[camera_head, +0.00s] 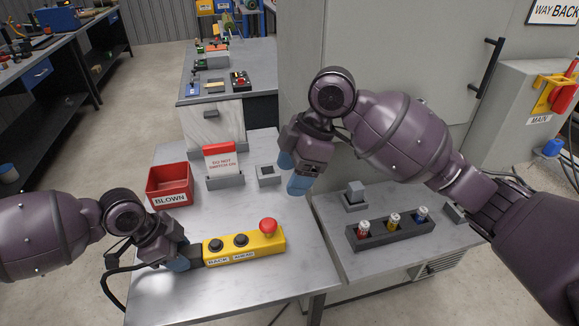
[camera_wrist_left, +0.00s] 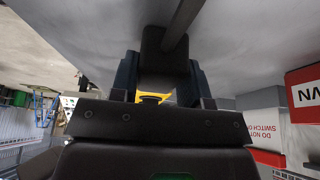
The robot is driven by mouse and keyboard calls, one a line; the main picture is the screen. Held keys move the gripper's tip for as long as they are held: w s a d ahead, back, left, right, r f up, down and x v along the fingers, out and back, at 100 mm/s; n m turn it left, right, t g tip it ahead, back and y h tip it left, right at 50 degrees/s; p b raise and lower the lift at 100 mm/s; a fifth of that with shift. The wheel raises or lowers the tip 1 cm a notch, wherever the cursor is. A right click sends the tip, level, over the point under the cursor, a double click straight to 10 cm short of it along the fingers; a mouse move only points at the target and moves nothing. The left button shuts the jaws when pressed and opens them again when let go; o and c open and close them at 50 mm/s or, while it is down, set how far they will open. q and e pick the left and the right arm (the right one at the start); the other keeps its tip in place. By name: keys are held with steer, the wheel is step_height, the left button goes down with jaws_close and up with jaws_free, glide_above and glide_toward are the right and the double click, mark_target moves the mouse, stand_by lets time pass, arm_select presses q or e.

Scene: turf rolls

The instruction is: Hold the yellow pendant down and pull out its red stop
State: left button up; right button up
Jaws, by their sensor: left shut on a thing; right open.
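The yellow pendant (camera_head: 244,246) lies on the grey metal table, with two black buttons marked BACK and AHEAD and a red mushroom stop (camera_head: 268,227) at its right end. My left gripper (camera_head: 190,258) is shut on the pendant's dark left end, where the cable leaves it. In the left wrist view the gripper's blue fingers (camera_wrist_left: 160,80) stand either side of this dark end, with a strip of yellow (camera_wrist_left: 152,97) between them. My right gripper (camera_head: 293,172) is open and empty, above the table's back right, apart from the pendant and up and right of the red stop.
A red bin marked BLOWN (camera_head: 170,186) and a DO NOT SWITCH ON sign (camera_head: 221,160) stand behind the pendant. A small grey block (camera_head: 268,174) is near my right gripper. A dark rack (camera_head: 390,233) with several coloured fuses sits on the right table. The front table surface is clear.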

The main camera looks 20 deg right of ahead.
arm_select(q)
steer(key=o, duration=0.8)
steer(key=shift+a+f, duration=0.2)
steer(key=o, duration=0.5)
steer(key=shift+c, duration=0.2)
steer(key=shift+d+r, duration=0.1)
steer(key=shift+r, duration=0.05)
